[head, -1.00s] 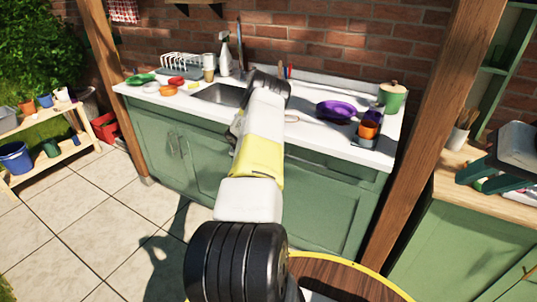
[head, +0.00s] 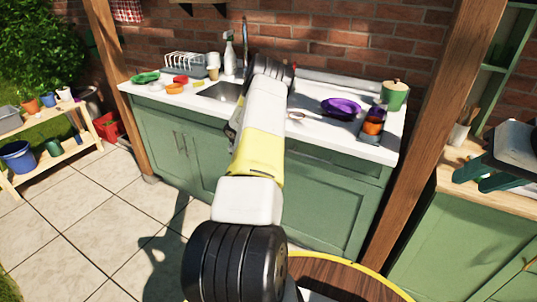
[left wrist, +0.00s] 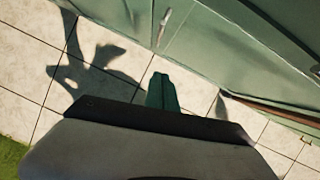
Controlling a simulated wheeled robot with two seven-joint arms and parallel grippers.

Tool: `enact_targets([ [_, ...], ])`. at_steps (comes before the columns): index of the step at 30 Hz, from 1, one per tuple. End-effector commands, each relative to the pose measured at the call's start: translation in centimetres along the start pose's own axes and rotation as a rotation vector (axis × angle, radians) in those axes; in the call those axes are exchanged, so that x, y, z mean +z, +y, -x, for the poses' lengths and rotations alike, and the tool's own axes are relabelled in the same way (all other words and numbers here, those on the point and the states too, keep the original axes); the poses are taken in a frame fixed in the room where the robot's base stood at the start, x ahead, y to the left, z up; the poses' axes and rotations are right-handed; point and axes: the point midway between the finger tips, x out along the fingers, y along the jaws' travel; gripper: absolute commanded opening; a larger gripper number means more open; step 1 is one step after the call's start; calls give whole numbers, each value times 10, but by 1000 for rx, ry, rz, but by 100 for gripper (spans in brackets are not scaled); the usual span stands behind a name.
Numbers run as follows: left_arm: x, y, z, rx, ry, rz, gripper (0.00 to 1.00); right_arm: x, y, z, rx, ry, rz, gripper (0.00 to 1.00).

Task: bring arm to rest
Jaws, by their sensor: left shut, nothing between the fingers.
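My left arm (head: 258,150) reaches forward across the middle of the head view, over the counter front and sink. Its gripper is hidden in the head view. In the left wrist view the left gripper (left wrist: 162,92) has its teal fingers together, empty, pointing down toward the tiled floor beside the green cabinet. My right gripper (head: 485,172) is at the right edge of the head view, in front of the wooden side counter. Its two teal fingers stand apart with nothing visible between them.
The white counter (head: 310,140) holds a sink (head: 220,92), a purple dish (head: 341,107), a green pot (head: 395,95), an orange cup (head: 373,127) and a spray bottle (head: 229,52). A wooden post (head: 425,140) stands between counter and right gripper.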

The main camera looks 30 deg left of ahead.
Motion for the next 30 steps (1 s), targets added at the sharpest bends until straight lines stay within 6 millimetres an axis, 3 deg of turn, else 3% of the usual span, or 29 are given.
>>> enact_targets([
  [9, 1, 3, 50, -1, -1, 0, 0, 0, 0, 0, 0, 0, 0, 32],
  [18, 0, 5, 63, -1, 0, 0, 0, 0, 0, 0, 0, 0, 0, 32],
  [22, 17, 1, 77, 3, -49, 68, 0, 0, 0, 0, 0, 0, 0, 32],
  [26, 61, -13, 126, -1, -195, 304, 0, 0, 0, 0, 0, 0, 0, 32],
  [30, 104, -32, 207, -45, -373, 702, 0, 0, 0, 0, 0, 0, 0, 32],
])
